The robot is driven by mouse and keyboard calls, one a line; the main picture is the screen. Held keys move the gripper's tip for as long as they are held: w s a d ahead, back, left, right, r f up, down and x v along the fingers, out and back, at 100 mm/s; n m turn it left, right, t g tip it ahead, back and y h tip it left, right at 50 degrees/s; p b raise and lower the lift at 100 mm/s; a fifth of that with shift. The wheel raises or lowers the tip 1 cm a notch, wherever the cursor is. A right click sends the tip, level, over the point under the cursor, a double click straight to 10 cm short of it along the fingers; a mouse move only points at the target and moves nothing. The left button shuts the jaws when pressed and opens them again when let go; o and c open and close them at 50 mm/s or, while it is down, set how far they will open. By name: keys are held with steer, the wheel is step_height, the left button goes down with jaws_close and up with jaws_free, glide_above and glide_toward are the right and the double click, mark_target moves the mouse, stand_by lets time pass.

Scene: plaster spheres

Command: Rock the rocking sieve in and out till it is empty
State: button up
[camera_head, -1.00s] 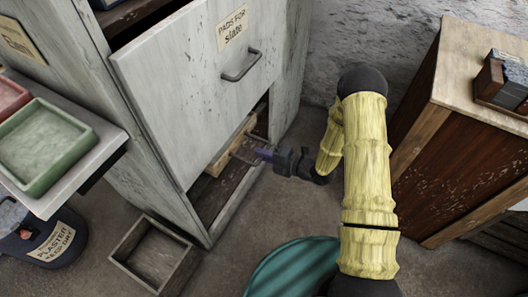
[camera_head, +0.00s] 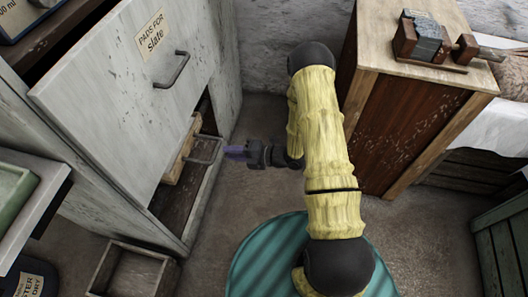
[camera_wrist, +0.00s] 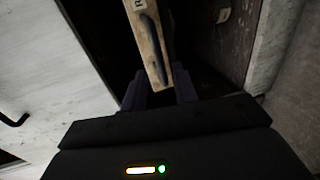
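A pale wooden frame (camera_head: 182,150), which seems to be the rocking sieve, sits in the low opening of the grey cabinet. A handle (camera_head: 206,149) stands out from its front. The wrist view shows its narrow wooden front (camera_wrist: 139,22) with a dark handle (camera_wrist: 152,48) along it. My gripper (camera_head: 230,151) is at the opening, just in front of the handle. In the wrist view its two purple fingers (camera_wrist: 160,88) are apart, with the handle's near end close to the gap between them. I cannot tell whether they touch it. The sieve's inside and contents are hidden.
The cabinet's large grey front (camera_head: 130,85), labelled "PADS FOR slate", hangs above the opening. An open wooden box (camera_head: 130,272) stands on the floor below. A wooden cabinet (camera_head: 420,120) stands to the right. Bare floor lies between the cabinets.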

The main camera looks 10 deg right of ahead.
steer(key=p+v, duration=0.2)
steer(key=v, duration=0.9)
steer(key=shift+s+d+p, duration=0.2)
steer(key=shift+d+p, duration=0.15)
